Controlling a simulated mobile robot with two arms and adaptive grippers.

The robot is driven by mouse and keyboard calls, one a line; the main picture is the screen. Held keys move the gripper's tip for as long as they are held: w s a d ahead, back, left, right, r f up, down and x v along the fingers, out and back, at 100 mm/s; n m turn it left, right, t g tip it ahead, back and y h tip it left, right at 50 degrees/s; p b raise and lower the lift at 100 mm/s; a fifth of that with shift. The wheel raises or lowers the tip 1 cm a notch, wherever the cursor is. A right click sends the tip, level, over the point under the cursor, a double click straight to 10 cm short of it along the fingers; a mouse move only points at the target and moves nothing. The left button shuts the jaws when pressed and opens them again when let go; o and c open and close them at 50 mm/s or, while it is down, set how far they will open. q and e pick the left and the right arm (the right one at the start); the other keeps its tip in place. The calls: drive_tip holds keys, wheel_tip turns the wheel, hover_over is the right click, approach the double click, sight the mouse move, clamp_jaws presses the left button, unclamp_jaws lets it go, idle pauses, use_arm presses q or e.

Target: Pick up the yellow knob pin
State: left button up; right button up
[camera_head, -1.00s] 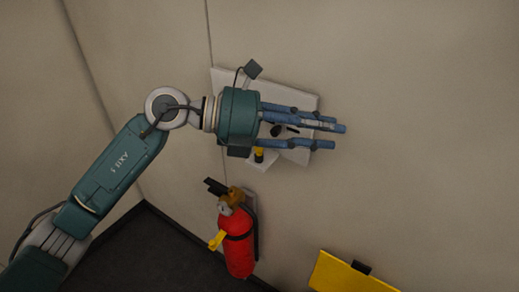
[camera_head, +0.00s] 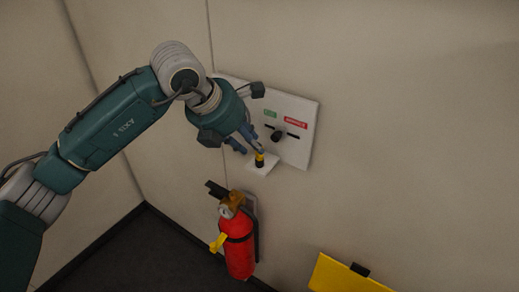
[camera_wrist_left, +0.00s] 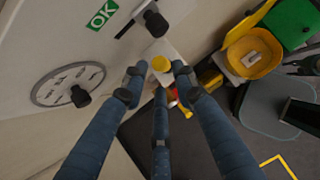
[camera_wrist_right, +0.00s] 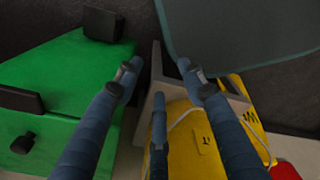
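The yellow knob pin (camera_head: 260,159) has a yellow top and a dark lower part. It stands upright on a small white shelf (camera_head: 262,170) on the wall. My left gripper (camera_head: 246,145) is just left of the pin and above it, fingers pointing toward it. In the left wrist view the pin's round yellow top (camera_wrist_left: 161,64) shows just beyond the fingertips, and the left gripper (camera_wrist_left: 157,75) is open and empty. My right gripper (camera_wrist_right: 158,75) is open and empty in the right wrist view, away from the pin.
A white wall panel (camera_head: 300,145) with green and red labels and a black knob (camera_head: 278,136) is right beside the pin. A red fire extinguisher (camera_head: 238,245) hangs below. The right wrist view shows a green box (camera_wrist_right: 60,100) and a yellow object (camera_wrist_right: 195,150).

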sight(260, 156)
use_arm(q)
drive_tip(key=p+x, duration=0.1)
drive_tip(key=x, duration=0.2)
drive_tip(key=shift+d+f+p, duration=0.2)
drive_tip(key=shift+d+p, duration=0.1)
drive_tip(key=shift+p, duration=0.1)
drive_tip(key=shift+w+d+f, duration=0.1)
drive_tip(key=shift+w+f, duration=0.1)
drive_tip(key=shift+f, duration=0.15)
drive_tip(key=c, duration=0.6)
drive_tip(key=shift+o, duration=0.2)
drive_tip(key=shift+s, duration=0.1)
